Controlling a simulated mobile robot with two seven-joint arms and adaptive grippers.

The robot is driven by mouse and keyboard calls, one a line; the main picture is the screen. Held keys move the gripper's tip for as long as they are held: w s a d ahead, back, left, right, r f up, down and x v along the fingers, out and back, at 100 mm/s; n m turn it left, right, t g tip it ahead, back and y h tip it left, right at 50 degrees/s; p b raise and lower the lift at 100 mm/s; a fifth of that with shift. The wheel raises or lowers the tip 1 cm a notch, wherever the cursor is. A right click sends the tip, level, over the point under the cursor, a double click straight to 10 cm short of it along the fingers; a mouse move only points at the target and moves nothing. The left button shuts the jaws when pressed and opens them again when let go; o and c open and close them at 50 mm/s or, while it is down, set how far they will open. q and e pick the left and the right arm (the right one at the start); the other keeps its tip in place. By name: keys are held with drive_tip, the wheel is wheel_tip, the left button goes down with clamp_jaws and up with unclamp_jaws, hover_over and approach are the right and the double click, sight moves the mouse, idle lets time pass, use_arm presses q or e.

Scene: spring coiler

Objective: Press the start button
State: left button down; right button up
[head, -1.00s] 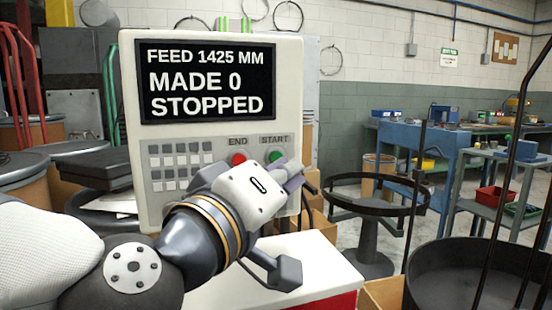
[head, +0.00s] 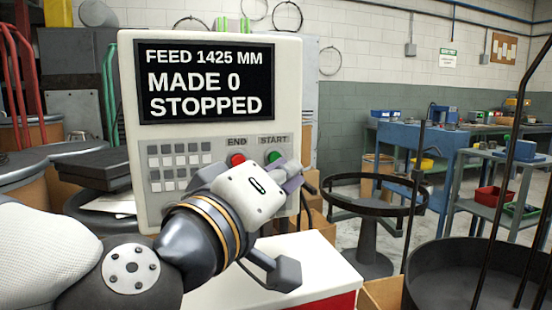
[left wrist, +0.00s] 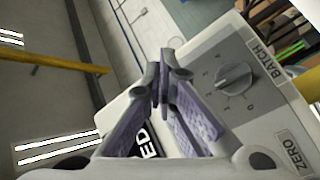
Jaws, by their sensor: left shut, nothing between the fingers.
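The control panel (head: 290,80) stands in front of me in the head view. Its screen (head: 206,82) reads FEED 1425 MM, MADE 0, STOPPED. The green start button (head: 273,156) is under the START label, with the red end button (head: 237,159) to its left. My left gripper (head: 296,170) is shut and empty, just below and right of the start button. Whether its tips touch the panel I cannot tell. In the left wrist view the closed fingers (left wrist: 161,98) show near the panel's edge; the start button is not seen there. My right gripper is in neither view.
A keypad (head: 180,167) is left of the buttons. The left wrist view shows a BATCH knob (left wrist: 233,77) and a ZERO label (left wrist: 296,150) on the panel. A round black stand (head: 375,207) and a dark drum (head: 450,285) are at right, with workbenches behind.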

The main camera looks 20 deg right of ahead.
use_arm(q)
drive_tip(key=shift+w, duration=0.1)
drive_tip(key=shift+w, duration=0.35)
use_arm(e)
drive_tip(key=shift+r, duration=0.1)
